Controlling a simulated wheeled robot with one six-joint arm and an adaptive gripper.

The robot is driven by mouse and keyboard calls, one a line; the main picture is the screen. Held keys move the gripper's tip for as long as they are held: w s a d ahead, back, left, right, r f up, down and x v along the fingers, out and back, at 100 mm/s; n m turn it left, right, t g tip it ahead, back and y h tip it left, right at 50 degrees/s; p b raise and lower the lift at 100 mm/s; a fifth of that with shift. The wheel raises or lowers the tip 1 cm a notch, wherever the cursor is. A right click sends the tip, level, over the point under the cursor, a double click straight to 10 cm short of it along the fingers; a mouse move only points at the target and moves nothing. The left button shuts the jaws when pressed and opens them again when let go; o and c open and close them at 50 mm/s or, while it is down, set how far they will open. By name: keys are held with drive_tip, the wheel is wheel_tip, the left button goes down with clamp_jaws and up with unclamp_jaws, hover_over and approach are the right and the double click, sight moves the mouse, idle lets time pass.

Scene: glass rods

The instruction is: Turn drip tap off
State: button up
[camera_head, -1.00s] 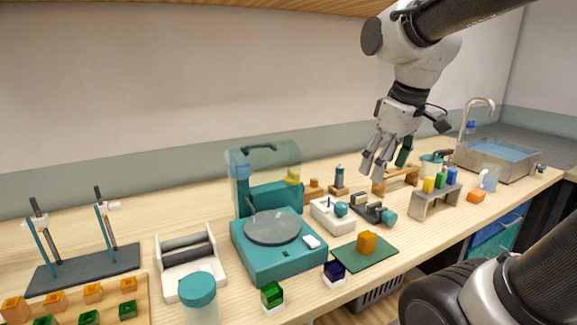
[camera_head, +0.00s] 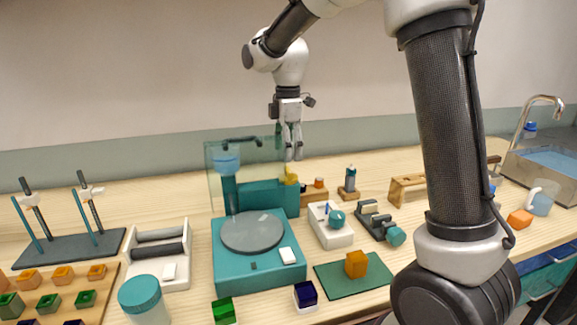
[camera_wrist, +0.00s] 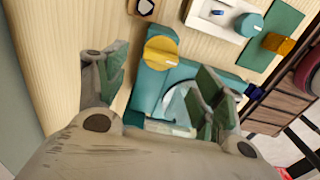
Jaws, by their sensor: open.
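The drip tap appears to be the yellow knob (camera_head: 290,174) on the teal machine (camera_head: 262,262), at the right end of its upright back part. In the wrist view the knob (camera_wrist: 161,52) is a round yellow disc with a pale mark. A clear panel and a blue water cup (camera_head: 227,160) stand above the turntable disc (camera_head: 252,232). My gripper (camera_head: 293,150) points down just above and behind the knob, apart from it. In the wrist view my gripper (camera_wrist: 160,85) is open and empty, its fingers spread either side of the machine's back part.
A green mat with an orange block (camera_head: 355,264) lies in front. A rod stand (camera_head: 66,246) is at left. The wall is close behind.

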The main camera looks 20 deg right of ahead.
sight(288, 169)
wheel_tip(288, 169, down, 6)
drive_tip(key=shift+r, duration=0.15)
drive_tip(key=c, duration=1)
